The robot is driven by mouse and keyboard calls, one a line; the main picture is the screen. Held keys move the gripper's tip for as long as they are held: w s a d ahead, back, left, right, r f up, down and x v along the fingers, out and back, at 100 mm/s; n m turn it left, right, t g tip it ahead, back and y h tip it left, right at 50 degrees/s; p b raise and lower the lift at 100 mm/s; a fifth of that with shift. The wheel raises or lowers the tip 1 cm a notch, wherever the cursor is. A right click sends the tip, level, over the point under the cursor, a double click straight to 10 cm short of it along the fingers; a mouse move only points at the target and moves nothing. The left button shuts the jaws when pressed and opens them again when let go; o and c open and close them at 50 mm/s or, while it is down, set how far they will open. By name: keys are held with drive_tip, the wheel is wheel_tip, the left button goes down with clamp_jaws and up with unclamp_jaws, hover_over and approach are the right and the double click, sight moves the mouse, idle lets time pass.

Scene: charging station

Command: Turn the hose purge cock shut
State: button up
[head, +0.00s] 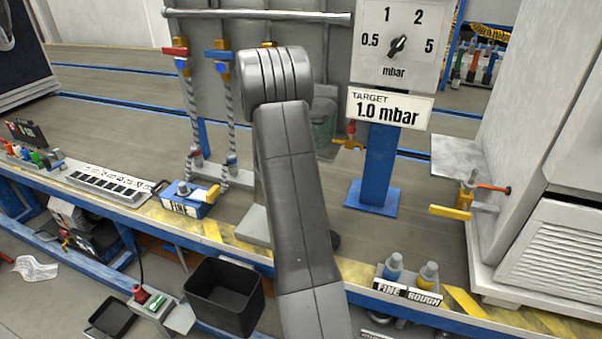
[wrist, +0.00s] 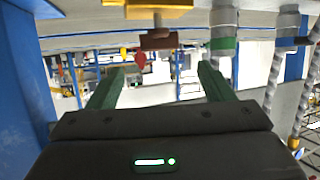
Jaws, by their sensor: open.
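No label names the hose purge cock. A small yellow cock with a red handle (head: 350,138) shows right of my arm, left of the blue gauge post (head: 380,165). In the wrist view, a yellow fitting (wrist: 160,10) with a brown block and a red knob (wrist: 140,58) hangs at the top centre; it looks like the same cock. My gripper (wrist: 160,76) is open, its two green fingers apart with nothing held between them. The red knob appears between and beyond the fingertips; touching cannot be judged. My arm hides the gripper in the head view.
Hoses with a red-handled cock (head: 175,51) and a blue-handled cock (head: 219,55) hang on the left. A yellow cock with an orange handle (head: 466,196) sits on the right cabinet. A black bin (head: 225,291) is below.

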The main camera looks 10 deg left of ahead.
drive_tip(key=x, duration=0.9)
drive_tip(key=shift+w+f+b, duration=0.2)
drive_tip(key=shift+b, duration=0.2)
drive_tip(key=shift+c, duration=0.4)
drive_tip(key=c, duration=0.9)
drive_tip(key=m+h+p, duration=0.1)
drive_tip(key=p, duration=0.2)
drive_tip(key=shift+a+r, duration=0.1)
drive_tip(key=shift+r, duration=0.3)
drive_tip(key=m+h+p, duration=0.1)
drive_tip(key=h+p, duration=0.1)
drive_tip(key=p, duration=0.2)
drive_tip(key=shift+m, duration=0.4)
drive_tip(key=shift+f+m+h+p, duration=0.25)
drive_tip(key=shift+m+h+p, duration=0.15)
drive_tip(key=shift+h+p, duration=0.25)
drive_tip(key=shift+f, duration=0.1)
drive_tip(key=o, duration=1)
